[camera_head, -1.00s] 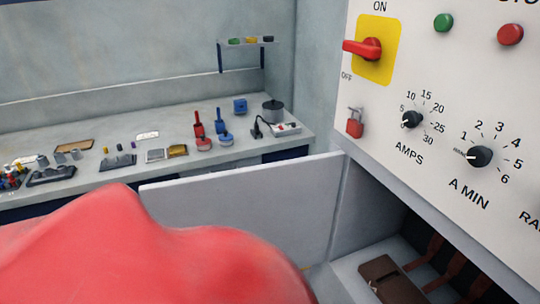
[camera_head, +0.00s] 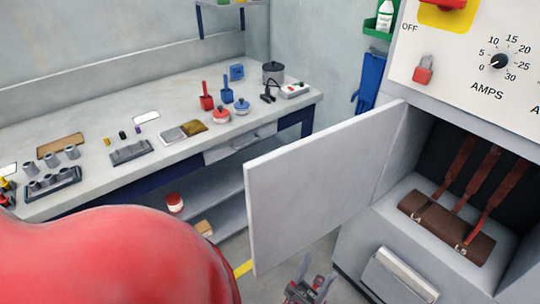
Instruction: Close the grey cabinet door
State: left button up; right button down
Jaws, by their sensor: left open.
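The grey cabinet door (camera_head: 315,190) stands open, swung out to the left from its hinge side at the cabinet's left edge. The grey cabinet (camera_head: 445,110) is at the right, and its compartment is exposed. My left gripper (camera_head: 315,276) shows at the bottom edge, below the door and left of the cabinet's lower front. Its two fingers are apart with nothing between them. It appears clear of the door. My right gripper is not in view.
A brown strapped roll (camera_head: 446,226) lies inside the compartment. A workbench (camera_head: 100,110) with tools and pots runs along the left wall. My red arm part covers the lower left.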

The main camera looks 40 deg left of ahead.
aim_at(296, 194)
jog(key=k+j, duration=0.1)
jog(key=j, duration=0.35)
jog(key=k+j+z, duration=0.15)
jog(key=j, duration=0.8)
jog(key=k+z, duration=0.05)
